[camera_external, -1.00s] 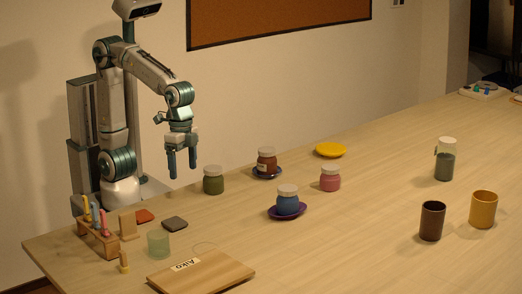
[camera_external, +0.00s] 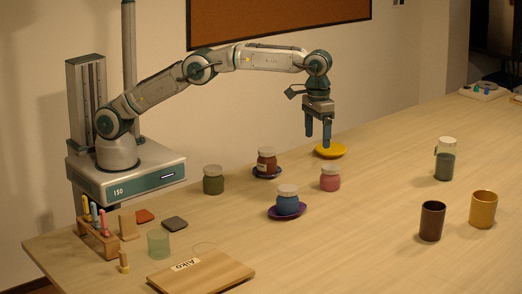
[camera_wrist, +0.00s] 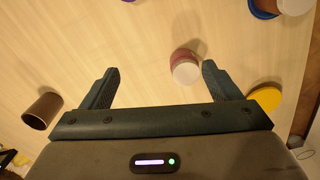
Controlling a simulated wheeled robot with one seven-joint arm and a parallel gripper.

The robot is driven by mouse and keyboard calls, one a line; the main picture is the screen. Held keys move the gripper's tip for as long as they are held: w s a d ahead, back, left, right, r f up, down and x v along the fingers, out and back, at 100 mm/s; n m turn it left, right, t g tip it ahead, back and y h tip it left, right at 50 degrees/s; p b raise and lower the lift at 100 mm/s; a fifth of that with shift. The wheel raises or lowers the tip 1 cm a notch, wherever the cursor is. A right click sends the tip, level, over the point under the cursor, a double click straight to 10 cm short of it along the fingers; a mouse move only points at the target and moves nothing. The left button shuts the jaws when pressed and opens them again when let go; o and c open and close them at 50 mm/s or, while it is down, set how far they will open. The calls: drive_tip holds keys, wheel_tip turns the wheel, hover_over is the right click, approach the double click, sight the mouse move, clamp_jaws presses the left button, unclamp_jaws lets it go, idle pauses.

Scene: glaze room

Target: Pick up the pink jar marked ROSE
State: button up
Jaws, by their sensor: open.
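The pink jar (camera_external: 330,180) with a pale lid stands on the table, right of the blue jar; no lettering can be read on it. In the wrist view the pink jar (camera_wrist: 184,62) shows ahead of my fingers, close to the right finger and off the middle. My gripper (camera_external: 319,141) is open and empty, pointing down above and slightly left of the pink jar in the external view. Its two fingers (camera_wrist: 158,85) stand wide apart in the wrist view.
A blue jar (camera_external: 287,203) stands on a purple saucer, and a red-brown jar (camera_external: 266,162) on a blue saucer. A green jar (camera_external: 213,182) stands left. A yellow plate (camera_external: 338,152) lies behind the pink jar. A dark cup (camera_external: 432,222) stands right; the table between is clear.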

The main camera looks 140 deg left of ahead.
sight(331, 166)
drive_tip(key=s+a+f+n+p, duration=0.1)
drive_tip(key=a+f+n+p, duration=0.15)
drive_tip(key=a, duration=0.55)
wheel_tip(331, 166, down, 8)
drive_tip(key=b, duration=0.4)
drive_tip(key=shift+s+a+b, duration=0.15)
drive_tip(key=shift+b, duration=0.2)
drive_tip(key=shift+s+a+f+p, duration=0.1)
drive_tip(key=shift+s+f+p, duration=0.1)
drive_tip(key=shift+f, duration=1)
drive_tip(key=shift+s+a+f+p, duration=0.1)
drive_tip(key=shift+s+f+p, duration=0.1)
drive_tip(key=shift+f, duration=1.55)
drive_tip(key=c, duration=1.2)
